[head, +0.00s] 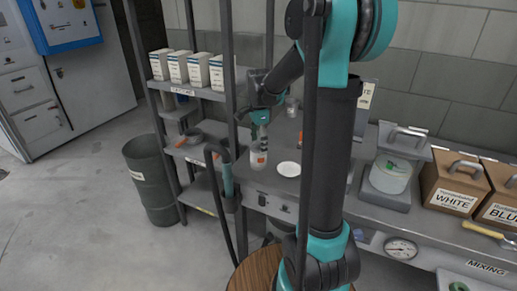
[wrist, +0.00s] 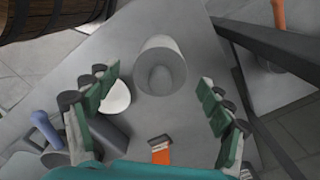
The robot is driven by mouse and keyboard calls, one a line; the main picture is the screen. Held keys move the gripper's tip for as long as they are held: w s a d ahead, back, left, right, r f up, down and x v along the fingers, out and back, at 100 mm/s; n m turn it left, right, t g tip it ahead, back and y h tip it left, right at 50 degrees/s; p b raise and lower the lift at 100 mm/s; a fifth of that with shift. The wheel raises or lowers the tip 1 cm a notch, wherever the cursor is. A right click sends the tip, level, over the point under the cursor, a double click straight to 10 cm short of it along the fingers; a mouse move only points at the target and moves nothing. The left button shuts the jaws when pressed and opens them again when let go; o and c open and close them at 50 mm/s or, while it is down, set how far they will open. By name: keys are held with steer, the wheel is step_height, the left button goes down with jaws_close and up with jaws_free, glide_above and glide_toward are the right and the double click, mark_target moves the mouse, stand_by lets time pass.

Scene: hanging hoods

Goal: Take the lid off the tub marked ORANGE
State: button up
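A pale, see-through tub (head: 258,159) with a small orange mark stands on the grey bench below my gripper. I cannot read any word on it. In the wrist view a grey round tub (wrist: 161,62) shows from above; its inside is visible and no lid shows on it. A white disc like a lid (head: 289,169) lies flat on the bench right of the tub; it also shows in the wrist view (wrist: 116,98), partly behind the left finger. My gripper (head: 261,122) is above the tub. In the wrist view the gripper (wrist: 157,92) has its fingers wide apart, with nothing held.
A small orange item (wrist: 160,150) lies on the bench. A lidded, handled container (head: 391,172) and boxes marked WHITE (head: 455,185) and BLUE (head: 499,207) stand to the right. Shelf posts (head: 229,70) rise close left of my gripper. A wooden barrel (head: 252,274) stands in front.

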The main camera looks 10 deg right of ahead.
steer(key=c, duration=0.9)
steer(key=shift+r, duration=0.1)
